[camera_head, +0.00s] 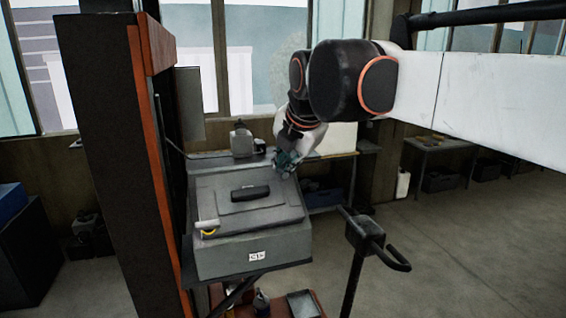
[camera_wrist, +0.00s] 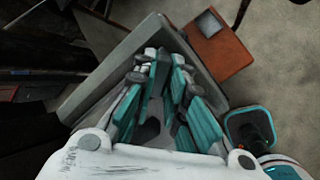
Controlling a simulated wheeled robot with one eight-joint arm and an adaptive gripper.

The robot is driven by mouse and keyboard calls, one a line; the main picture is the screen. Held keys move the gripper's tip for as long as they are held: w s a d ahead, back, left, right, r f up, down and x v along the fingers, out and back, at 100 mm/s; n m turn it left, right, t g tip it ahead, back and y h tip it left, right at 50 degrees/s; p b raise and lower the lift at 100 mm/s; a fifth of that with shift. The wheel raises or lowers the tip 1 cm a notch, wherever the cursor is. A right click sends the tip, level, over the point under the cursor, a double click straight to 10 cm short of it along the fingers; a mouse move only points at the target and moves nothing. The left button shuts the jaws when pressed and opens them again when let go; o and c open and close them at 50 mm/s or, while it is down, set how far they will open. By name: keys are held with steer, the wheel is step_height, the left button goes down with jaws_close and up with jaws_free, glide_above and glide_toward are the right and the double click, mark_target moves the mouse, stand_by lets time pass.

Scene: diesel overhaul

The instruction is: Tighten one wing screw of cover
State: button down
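The cover (camera_head: 235,212) is a grey lid with a raised panel and a black handle (camera_head: 250,191), lying on a grey box (camera_head: 240,256). In the wrist view a pale grey edge of the cover or box (camera_wrist: 112,62) runs behind the fingers. My gripper (camera_head: 287,163) is at the far right corner of the cover, reaching down. In the wrist view its teal-padded fingers (camera_wrist: 166,62) come close together at the tips. I cannot tell whether they touch or hold something. No wing screw can be made out; the fingers hide that corner.
A tall dark cabinet with an orange edge (camera_head: 150,130) stands at the left. A grey device (camera_head: 242,142) sits behind the cover. A black stand with a handle (camera_head: 366,232) is at the right. A reddish-brown surface with a small tray (camera_head: 303,303) is below. Open floor lies farther right.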

steer(key=m, duration=0.4)
steer(key=shift+m, duration=0.3)
stand_by(0.3)
steer(key=shift+m, duration=2.2)
steer(key=m, duration=0.3)
steer(key=shift+m, duration=0.7)
